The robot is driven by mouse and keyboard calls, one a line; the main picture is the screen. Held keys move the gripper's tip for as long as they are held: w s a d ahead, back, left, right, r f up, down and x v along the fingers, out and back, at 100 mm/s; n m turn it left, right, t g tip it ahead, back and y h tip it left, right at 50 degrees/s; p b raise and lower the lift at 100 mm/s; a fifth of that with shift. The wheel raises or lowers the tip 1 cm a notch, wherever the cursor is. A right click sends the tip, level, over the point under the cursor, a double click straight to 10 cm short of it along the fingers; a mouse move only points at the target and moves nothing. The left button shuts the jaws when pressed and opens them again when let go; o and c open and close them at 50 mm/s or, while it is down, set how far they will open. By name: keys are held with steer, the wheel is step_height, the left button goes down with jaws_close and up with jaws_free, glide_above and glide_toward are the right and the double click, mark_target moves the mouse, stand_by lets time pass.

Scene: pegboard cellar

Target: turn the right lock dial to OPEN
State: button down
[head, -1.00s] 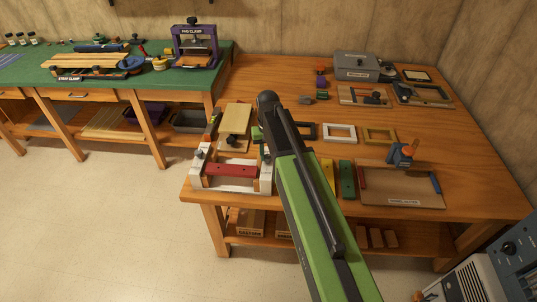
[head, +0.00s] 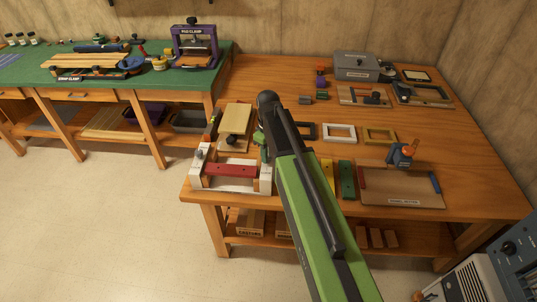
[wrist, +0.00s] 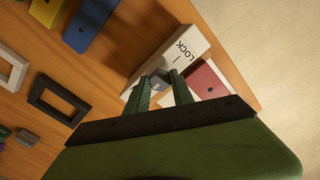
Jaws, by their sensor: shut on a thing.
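The fixture on the near left of the wooden bench has a red bar (head: 231,170) between two white end blocks. The left block (head: 197,172) carries a dark dial (head: 199,155). The right block (head: 266,183) is partly hidden by my arm; it also shows in the wrist view (wrist: 193,38), with the word LOCK and a line mark on it. The grey right lock dial (wrist: 160,82) sits between the green fingers of my gripper (wrist: 161,76), which is shut on it. My gripper also shows in the head view (head: 263,150). No OPEN mark is visible.
A wooden board (head: 235,120) stands behind the fixture. Yellow (head: 327,175) and green (head: 345,178) strips lie right of my arm, beside a panel tray (head: 400,190). Black (wrist: 57,97) and white (head: 339,133) frames lie farther back.

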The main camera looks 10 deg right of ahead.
steer(key=shift+s, duration=0.15)
stand_by(0.4)
steer(key=c, duration=1.1)
jaws_free()
step_height(320, 180, up, 17)
steer(key=p, duration=1.7)
steer(key=shift+r, duration=0.2)
